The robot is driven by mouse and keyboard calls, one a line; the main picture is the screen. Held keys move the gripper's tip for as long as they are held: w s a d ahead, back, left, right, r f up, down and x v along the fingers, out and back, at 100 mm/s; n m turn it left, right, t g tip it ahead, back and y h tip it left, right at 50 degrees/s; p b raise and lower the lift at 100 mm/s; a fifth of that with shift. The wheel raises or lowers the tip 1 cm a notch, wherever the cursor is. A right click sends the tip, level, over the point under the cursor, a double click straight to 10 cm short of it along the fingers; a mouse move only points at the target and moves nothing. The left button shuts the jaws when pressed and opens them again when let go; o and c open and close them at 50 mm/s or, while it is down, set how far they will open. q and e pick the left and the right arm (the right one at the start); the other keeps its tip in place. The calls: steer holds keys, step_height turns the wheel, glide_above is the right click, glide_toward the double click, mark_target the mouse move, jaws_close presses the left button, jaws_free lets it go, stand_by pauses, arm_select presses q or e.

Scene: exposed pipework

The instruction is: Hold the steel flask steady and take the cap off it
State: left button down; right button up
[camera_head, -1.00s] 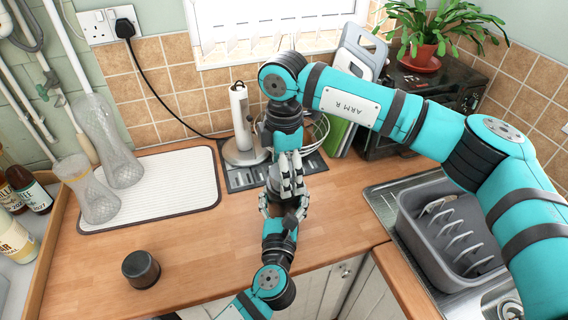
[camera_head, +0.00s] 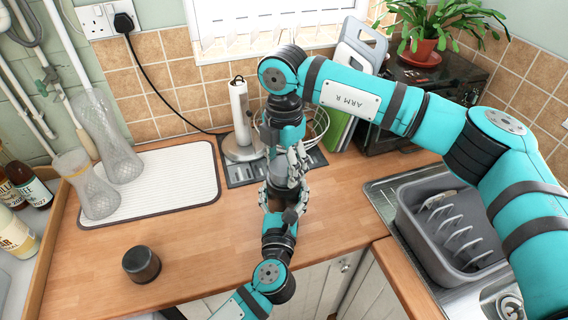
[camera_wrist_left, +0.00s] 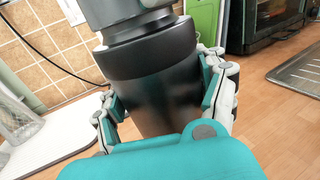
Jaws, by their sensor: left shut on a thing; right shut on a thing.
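In the head view a grey part of the flask (camera_head: 279,172) shows between my grippers. My left gripper (camera_head: 284,205) is shut around the flask's body from the front; its fingers (camera_wrist_left: 166,105) press both sides in the left wrist view. My right gripper (camera_head: 290,166) comes from above and is shut on the flask's top end, where the cap is mostly hidden by the fingers.
A dark round pot (camera_head: 141,265) stands on the wooden counter (camera_head: 205,245) at left. A paper-towel stand (camera_head: 240,125) is behind the grippers. A grey dish rack (camera_head: 450,235) sits in the sink at right.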

steer(key=n, duration=0.6)
steer(key=shift+r+n, duration=0.1)
steer(key=shift+n, duration=0.3)
steer(key=n, duration=1.4)
steer(key=shift+n, duration=0.4)
steer(key=n, duration=1)
steer(key=shift+n, duration=0.3)
steer(key=n, duration=1.6)
steer(key=shift+r, duration=0.1)
steer(key=shift+r, duration=0.15)
steer(key=shift+r, duration=0.95)
